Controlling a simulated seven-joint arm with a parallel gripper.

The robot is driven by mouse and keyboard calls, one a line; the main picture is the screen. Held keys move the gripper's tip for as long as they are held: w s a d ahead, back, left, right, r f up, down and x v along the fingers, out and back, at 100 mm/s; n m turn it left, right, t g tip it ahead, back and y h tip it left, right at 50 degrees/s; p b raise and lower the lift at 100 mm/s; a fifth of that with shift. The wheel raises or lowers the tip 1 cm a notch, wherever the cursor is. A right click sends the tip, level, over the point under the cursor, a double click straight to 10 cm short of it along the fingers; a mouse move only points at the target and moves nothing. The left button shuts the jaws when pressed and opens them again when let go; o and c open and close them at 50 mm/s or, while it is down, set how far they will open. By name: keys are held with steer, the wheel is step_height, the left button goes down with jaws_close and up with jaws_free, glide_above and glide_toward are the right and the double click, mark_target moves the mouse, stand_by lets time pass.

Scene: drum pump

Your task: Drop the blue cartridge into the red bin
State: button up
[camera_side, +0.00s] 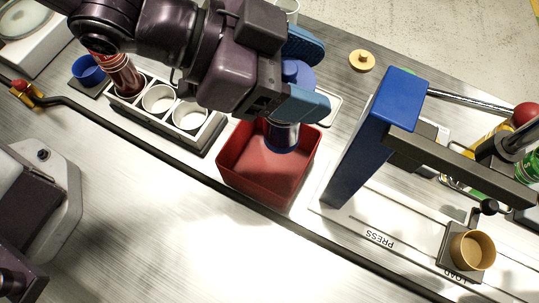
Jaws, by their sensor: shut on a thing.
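The blue cartridge (283,137) hangs from my gripper (290,103), with its lower end over the red bin's opening. My gripper is shut on its upper part, and the fingers hide some of it. The red bin (256,190) is a square open box on the table in the middle of the view. I see its bare red floor and inner walls; its back part is hidden behind the gripper and cartridge. I cannot tell exactly how high the cartridge is above the bin floor.
A rack (183,138) with white-lined holes and a red cartridge (122,75) stands left of the bin. A blue press column (372,135) rises close on the right. A tan cup (472,251) sits at lower right. A black cable (140,143) crosses in front; the table's lower middle is clear.

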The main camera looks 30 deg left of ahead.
steer(key=shift+f, duration=1.55)
steer(key=o, duration=1.3)
steer(key=v, duration=1.3)
